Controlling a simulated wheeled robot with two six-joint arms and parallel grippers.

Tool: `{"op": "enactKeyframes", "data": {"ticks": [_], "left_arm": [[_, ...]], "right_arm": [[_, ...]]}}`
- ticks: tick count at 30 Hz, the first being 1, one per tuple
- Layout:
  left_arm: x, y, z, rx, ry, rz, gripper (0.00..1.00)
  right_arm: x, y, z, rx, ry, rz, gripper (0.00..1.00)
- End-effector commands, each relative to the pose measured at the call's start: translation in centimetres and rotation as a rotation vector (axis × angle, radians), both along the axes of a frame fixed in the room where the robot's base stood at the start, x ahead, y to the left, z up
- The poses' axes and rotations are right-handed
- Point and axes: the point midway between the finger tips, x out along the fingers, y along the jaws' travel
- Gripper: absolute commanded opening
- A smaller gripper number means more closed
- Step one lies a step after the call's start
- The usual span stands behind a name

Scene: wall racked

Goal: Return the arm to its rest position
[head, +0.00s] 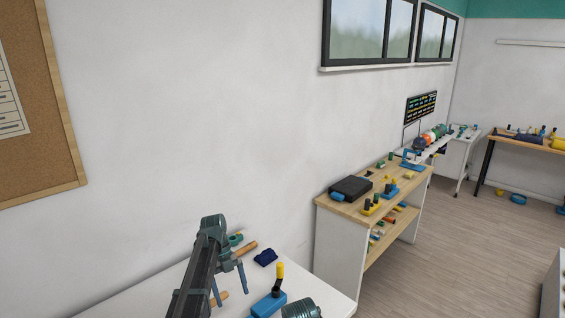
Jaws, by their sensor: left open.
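My left arm (199,273) rises from the bottom edge over the white table and bends at the top. My left gripper (230,296) hangs from it with its two fingers pointing down, apart and open. A wooden piece (246,249) shows just behind the gripper, and another wooden end (220,298) shows near the fingertips. I see nothing clearly held, and I cannot tell whether the fingers touch the lower piece.
The white table (330,302) bears a dark blue item (265,257) and a blue block with a yellow-topped black handle (268,304). A wooden bench (340,207) stands right.

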Motion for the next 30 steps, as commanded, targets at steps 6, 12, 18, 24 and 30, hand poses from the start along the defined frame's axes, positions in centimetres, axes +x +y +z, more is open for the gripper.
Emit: {"op": "enactKeyframes", "data": {"ticks": [6,12,18,24,30], "left_arm": [[-1.0,-0.6,-3.2,0.0,0.0,0.0,1.0],[-1.8,-1.2,-5.7,0.0,0.0,0.0,1.0],[-2.7,-1.8,-8.3,0.0,0.0,-0.001,1.0],[-3.5,-2.4,-10.6,0.0,0.0,-0.001,1.0],[-4.2,-2.9,-12.5,0.0,0.0,0.0,1.0]], "right_arm": [[0.0,0.0,-3.2,-0.001,0.0,0.005,0.71],[0.0,0.0,-5.7,-0.002,0.0,0.01,0.71],[0.0,0.0,-8.3,-0.003,0.0,0.013,0.71],[0.0,0.0,-10.6,-0.003,0.0,0.013,0.71],[0.0,0.0,-12.4,-0.003,0.0,0.012,0.71]]}}
